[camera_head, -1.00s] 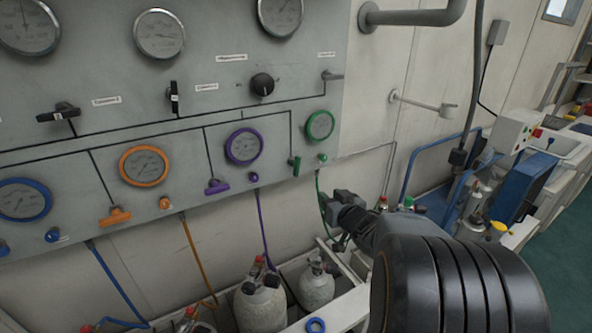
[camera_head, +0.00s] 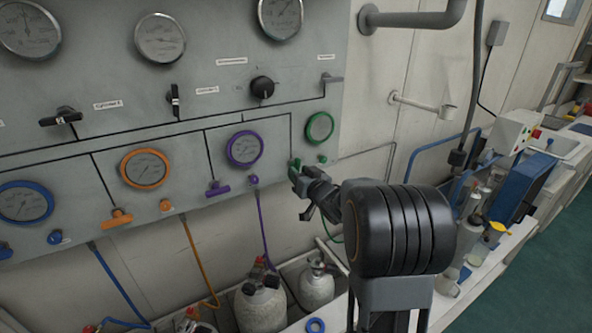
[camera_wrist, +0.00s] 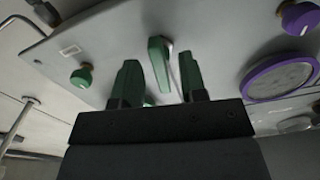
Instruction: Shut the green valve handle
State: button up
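The green valve handle (camera_wrist: 159,58) shows in the wrist view on the grey panel, hanging from its pivot between the two fingers of my gripper (camera_wrist: 160,76). The fingers look dark green, are spread apart, and a gap shows on each side of the handle. I cannot tell how deep the handle sits between them. In the head view my gripper (camera_head: 299,179) is at the panel's lower right, and it mostly hides the handle.
A green knob (camera_head: 322,158) and a green-rimmed gauge (camera_head: 320,127) are close by. The purple handle (camera_head: 217,188) and purple gauge (camera_head: 244,149) are to the left. Gas cylinders (camera_head: 260,307) stand below. A wall pipe (camera_head: 422,103) juts out at the right.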

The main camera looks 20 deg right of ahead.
jog(key=shift+w+a, duration=0.1)
jog(key=shift+w, duration=0.85)
grip_shut()
